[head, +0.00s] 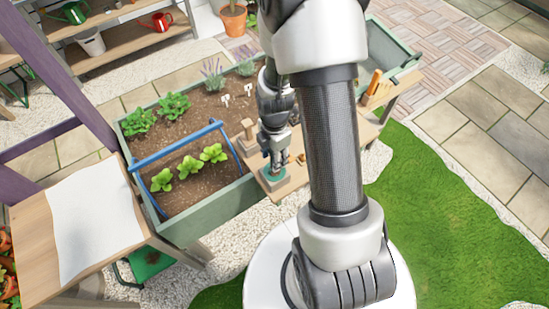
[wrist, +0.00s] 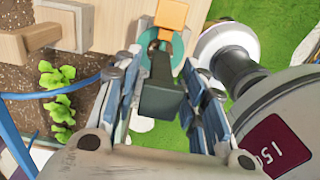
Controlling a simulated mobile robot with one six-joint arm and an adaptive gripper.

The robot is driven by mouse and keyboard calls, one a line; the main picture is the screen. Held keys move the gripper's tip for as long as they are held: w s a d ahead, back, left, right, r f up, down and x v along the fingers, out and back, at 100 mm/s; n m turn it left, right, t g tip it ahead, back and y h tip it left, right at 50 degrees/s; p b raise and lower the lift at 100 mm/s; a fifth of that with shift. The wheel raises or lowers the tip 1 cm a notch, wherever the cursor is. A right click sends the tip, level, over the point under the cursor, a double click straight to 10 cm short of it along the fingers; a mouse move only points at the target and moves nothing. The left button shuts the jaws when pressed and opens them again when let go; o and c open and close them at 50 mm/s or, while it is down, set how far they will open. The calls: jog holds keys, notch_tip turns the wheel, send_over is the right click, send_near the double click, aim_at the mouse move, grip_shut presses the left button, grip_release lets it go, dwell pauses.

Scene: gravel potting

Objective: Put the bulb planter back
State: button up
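The bulb planter appears to be the dark green piece (wrist: 166,97) between my fingers in the wrist view. A teal ring (wrist: 177,48) shows just beyond it. In the head view a green round part (head: 274,172) sits on a wooden block (head: 273,185) at the bench's near edge, directly below my gripper (head: 277,155). In the wrist view my gripper (wrist: 161,68) has its fingers apart on both sides of the dark green piece, with a thin gap at the left. The planter's lower part is hidden.
A planting bed (head: 210,105) with a blue hoop (head: 185,145) lies left of my gripper. A wooden block with a peg (head: 247,137) stands close by; an orange-handled tool (head: 374,83) is farther right. A side table (head: 30,240) holds a white sheet (head: 95,220).

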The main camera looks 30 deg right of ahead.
notch_tip(320, 180, up, 9)
jog(key=shift+p, duration=1.15)
jog(key=s+a+r+m+t, duration=0.1)
jog(key=s+a+r+m, duration=0.15)
jog(key=r+m, duration=0.4)
jog(key=s+a+r+m+t, duration=0.2)
jog(key=a+r+m, duration=0.15)
jog(key=r, duration=0.65)
jog(key=s+a+r+m+t, duration=0.1)
jog(key=s+a+r+m, duration=0.3)
jog(key=s+r+m, duration=0.3)
jog(key=shift+s+a+m+t, duration=0.35)
jog(key=shift+s+m, duration=0.35)
jog(key=shift+s, duration=0.35)
